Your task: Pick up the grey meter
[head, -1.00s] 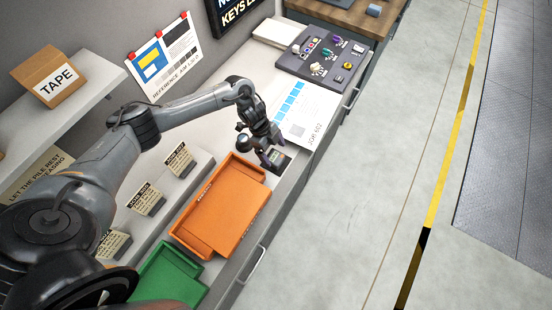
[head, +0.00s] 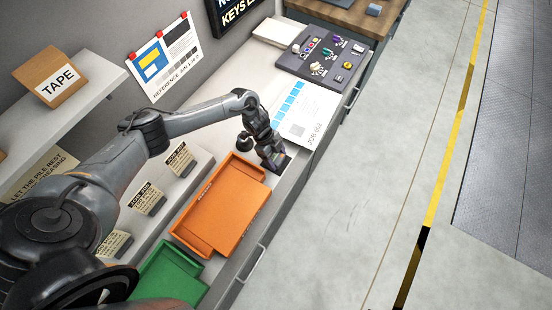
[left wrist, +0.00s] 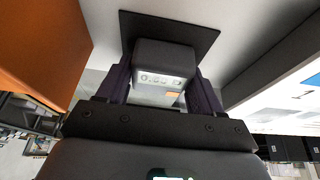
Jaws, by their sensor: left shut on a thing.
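The grey meter (left wrist: 165,56) is a small dark grey block with a pale display face (left wrist: 160,88), seen close in the left wrist view. My left gripper (left wrist: 163,92) has its two purple-edged fingers on either side of the meter and is shut on it. In the head view, my left gripper (head: 277,162) is low at the bench between the orange tray and the white sheet, and it mostly hides the meter there. A black square pad (left wrist: 203,36) shows behind the meter; I cannot tell whether they touch. My right gripper is not in view.
An orange tray (head: 218,212) lies beside the gripper, with a green tray (head: 172,275) nearer. A white sheet with blue squares (head: 306,117) and a dark control panel (head: 323,55) lie farther along. Small label cards (head: 150,198) stand along the back.

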